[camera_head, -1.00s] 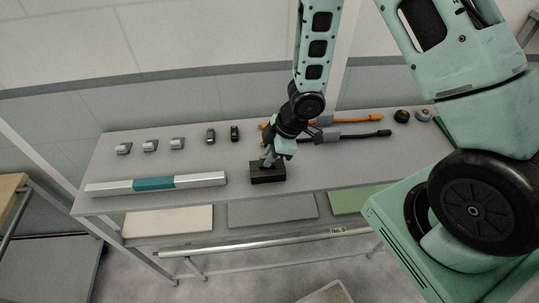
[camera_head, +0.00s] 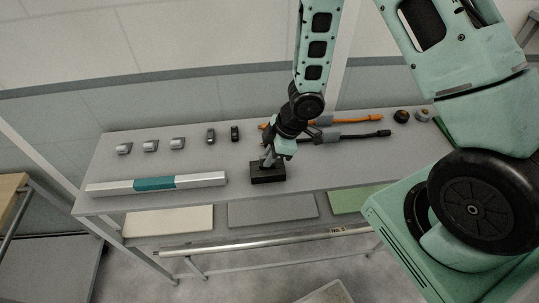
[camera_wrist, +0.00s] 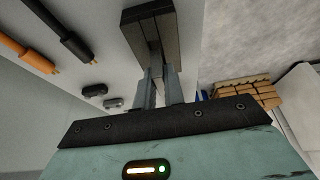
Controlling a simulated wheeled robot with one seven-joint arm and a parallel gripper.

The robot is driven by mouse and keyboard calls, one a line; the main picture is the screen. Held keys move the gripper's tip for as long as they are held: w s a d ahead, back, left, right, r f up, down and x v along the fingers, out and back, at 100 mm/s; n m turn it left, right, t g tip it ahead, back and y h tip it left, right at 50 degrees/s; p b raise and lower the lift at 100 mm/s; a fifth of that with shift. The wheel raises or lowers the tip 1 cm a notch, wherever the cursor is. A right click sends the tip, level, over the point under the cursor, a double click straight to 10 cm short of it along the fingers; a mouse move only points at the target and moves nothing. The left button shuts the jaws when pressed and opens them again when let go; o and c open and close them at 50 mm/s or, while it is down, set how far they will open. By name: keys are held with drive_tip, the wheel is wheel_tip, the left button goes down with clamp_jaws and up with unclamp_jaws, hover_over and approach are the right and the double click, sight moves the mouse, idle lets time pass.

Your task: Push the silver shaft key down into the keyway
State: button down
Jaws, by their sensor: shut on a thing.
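The black block (camera_head: 268,174) with the keyway stands on the grey bench near its front edge. In the wrist view the block (camera_wrist: 136,19) lies just beyond my fingertips, with a paler strip along its middle. My gripper (camera_head: 267,162) points down at the top of the block, close over it or touching; I cannot tell which. In the wrist view my two grey fingers (camera_wrist: 158,74) are shut on a thin piece, taken as the silver shaft key. The key itself is mostly hidden between the fingers, and its depth in the keyway cannot be seen.
A long silver bar with a teal middle (camera_head: 155,184) lies left of the block. Several small grey and dark parts (camera_head: 150,146) stand behind it. An orange-handled tool (camera_head: 350,120) and a black-handled one (camera_head: 350,136) lie behind right. The bench right of the block is clear.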

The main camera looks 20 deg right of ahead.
drive_tip(key=shift+f+b, duration=0.85)
drive_tip(key=shift+f, duration=0.15)
drive_tip(key=c, duration=1.4)
unclamp_jaws()
drive_tip(key=shift+r, duration=0.1)
drive_tip(key=p+v, duration=0.8)
drive_tip(key=v, duration=0.9)
drive_tip(key=shift+r, duration=0.25)
drive_tip(key=shift+f, duration=0.1)
